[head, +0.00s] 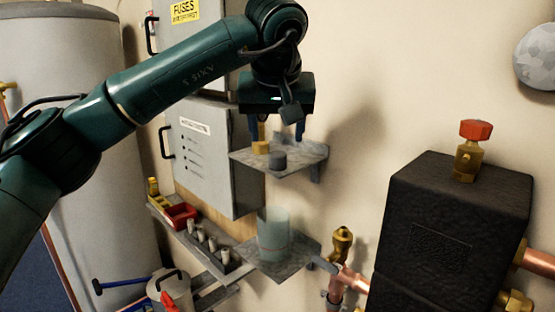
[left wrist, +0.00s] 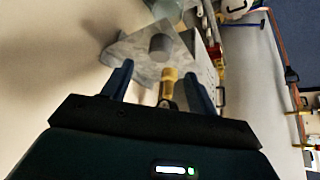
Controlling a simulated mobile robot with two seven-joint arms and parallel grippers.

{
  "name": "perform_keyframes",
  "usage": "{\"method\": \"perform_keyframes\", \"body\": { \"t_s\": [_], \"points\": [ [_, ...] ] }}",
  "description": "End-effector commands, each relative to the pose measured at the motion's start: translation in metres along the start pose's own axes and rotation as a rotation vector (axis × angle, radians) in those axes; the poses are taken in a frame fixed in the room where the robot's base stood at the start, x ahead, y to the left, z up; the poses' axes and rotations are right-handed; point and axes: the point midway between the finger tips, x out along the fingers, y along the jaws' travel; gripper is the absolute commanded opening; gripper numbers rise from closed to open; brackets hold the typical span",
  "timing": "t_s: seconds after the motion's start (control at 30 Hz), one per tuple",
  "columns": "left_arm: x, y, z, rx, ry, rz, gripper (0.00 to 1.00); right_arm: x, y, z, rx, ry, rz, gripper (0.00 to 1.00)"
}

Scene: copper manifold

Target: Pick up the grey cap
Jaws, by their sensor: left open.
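The grey cap (head: 278,161) is a small dark grey cylinder standing on the upper grey shelf (head: 305,157). In the left wrist view the grey cap (left wrist: 160,46) shows beyond the fingertips, on the mottled shelf plate (left wrist: 125,50). My left gripper (head: 277,132) is open and empty, pointing down above the shelf. In the left wrist view its fingers (left wrist: 158,72) are spread apart, with the cap farther off between their lines. My right gripper is not in view.
A brass fitting (head: 260,147) stands close beside the cap. A lower shelf (head: 290,258) holds a clear beaker (head: 273,235). A rail with a red tray (head: 181,216) runs left. A black box (head: 450,235) with a red-capped valve (head: 470,150) stands right.

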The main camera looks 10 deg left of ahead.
Motion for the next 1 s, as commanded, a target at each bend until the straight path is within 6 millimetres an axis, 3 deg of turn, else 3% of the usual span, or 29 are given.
{"method": "perform_keyframes", "body": {
  "t_s": [0.17,0.5,0.8,1.0],
  "points": [
    [0.012,0.000,0.001,0.001,-0.001,0.000,0.59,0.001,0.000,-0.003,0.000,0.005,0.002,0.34],
    [0.056,0.001,0.005,0.001,-0.002,0.000,0.59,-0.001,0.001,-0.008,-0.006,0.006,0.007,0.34],
    [0.060,0.001,0.005,0.001,0.000,0.001,0.58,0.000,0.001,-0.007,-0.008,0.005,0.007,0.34],
    [0.060,0.001,0.005,0.001,0.000,0.001,0.42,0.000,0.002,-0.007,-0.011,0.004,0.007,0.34]
  ]
}}
